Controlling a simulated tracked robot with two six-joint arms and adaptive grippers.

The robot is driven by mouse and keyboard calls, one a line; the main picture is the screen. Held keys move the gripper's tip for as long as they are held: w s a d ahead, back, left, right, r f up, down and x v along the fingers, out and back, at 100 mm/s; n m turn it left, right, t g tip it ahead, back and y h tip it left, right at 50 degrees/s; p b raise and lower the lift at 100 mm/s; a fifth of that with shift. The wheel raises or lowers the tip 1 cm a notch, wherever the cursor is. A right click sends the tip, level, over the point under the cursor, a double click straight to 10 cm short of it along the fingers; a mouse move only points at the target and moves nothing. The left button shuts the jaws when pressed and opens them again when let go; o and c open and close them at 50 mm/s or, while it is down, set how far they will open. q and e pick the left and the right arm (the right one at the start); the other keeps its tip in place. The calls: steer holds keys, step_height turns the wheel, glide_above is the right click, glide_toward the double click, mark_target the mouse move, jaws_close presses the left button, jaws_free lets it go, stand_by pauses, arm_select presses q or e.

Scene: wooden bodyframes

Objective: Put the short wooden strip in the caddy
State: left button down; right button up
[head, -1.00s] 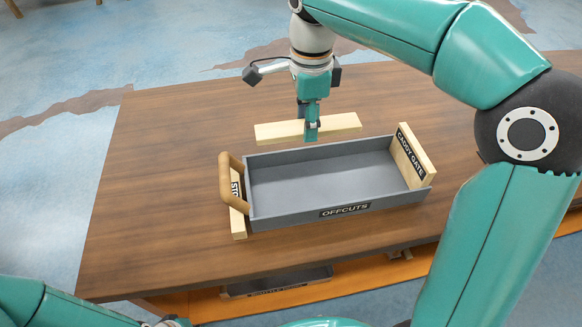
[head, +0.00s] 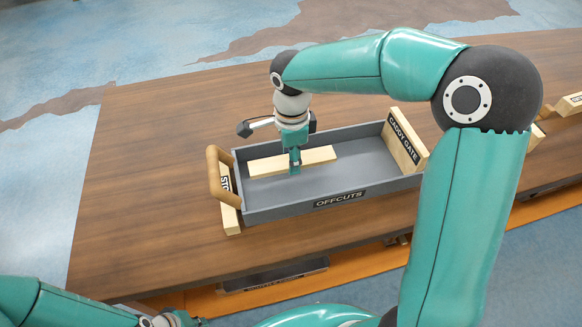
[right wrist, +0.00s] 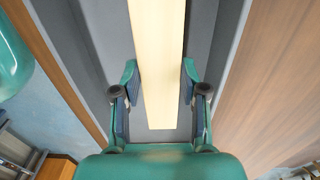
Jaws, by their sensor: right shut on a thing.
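The short pale wooden strip (head: 265,164) is inside the outline of the grey caddy (head: 285,210), labelled OFFCUTS, towards its left half. My right gripper (head: 295,168) points down and is shut on the strip. In the right wrist view the strip (right wrist: 158,60) runs lengthwise between the fingers (right wrist: 160,85), over the grey caddy floor. I cannot tell whether the strip touches the floor or hangs just above it. My left gripper (head: 172,320) shows only partly at the bottom edge, and its jaws are not clear.
The caddy stands on a brown wooden table (head: 140,180). It has a round handle (head: 213,175) on the left and an upright CADDY GATE board (head: 405,142) on the right. Further labelled wood pieces (head: 570,104) lie at the far right. The table's left part is clear.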

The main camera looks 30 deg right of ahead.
steer(key=shift+f, duration=2.15)
steer(key=o, duration=1.2)
step_height(320, 180, up, 12)
steer(key=shift+r+p, duration=0.1)
steer(key=shift+p, duration=0.2)
